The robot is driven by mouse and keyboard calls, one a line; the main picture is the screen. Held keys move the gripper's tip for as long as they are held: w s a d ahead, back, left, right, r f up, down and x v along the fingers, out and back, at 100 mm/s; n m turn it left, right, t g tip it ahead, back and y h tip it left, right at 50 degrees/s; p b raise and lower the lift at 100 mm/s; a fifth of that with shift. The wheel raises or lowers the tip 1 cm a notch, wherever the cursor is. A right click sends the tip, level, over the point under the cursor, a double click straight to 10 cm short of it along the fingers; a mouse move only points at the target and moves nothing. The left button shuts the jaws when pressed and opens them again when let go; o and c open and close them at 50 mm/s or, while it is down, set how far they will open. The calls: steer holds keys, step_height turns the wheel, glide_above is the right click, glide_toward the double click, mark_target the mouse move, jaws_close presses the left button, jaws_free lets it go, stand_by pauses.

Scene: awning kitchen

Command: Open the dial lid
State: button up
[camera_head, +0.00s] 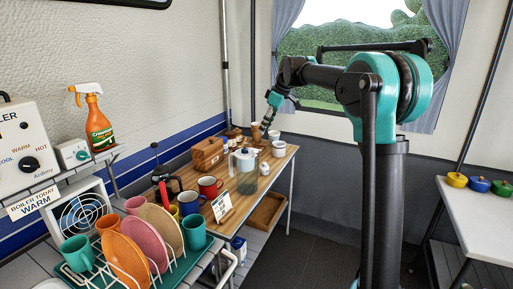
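Several things here could carry the dial lid, and I cannot tell which one does. A white boiler panel (22,140) at the far left is marked COOL, WARM and HOT. A small white box with a teal dial (73,153) stands beside it on the shelf; no raised lid shows on it. My gripper (265,124) points down at the far end of the wooden table, well away from both. It is small and dark, and I cannot tell whether its fingers are open or shut.
An orange spray bottle (98,122) stands by the small box. A dish rack (130,262) with plates and cups fills the near left. The wooden table (232,215) holds mugs, a wooden box (207,153) and a jug (245,170). Dark floor is clear at centre.

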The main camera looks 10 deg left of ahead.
mark_target(246, 151)
steer(key=x, duration=1)
steer(key=shift+f, duration=0.25)
steer(key=shift+c, duration=0.4)
jaws_close()
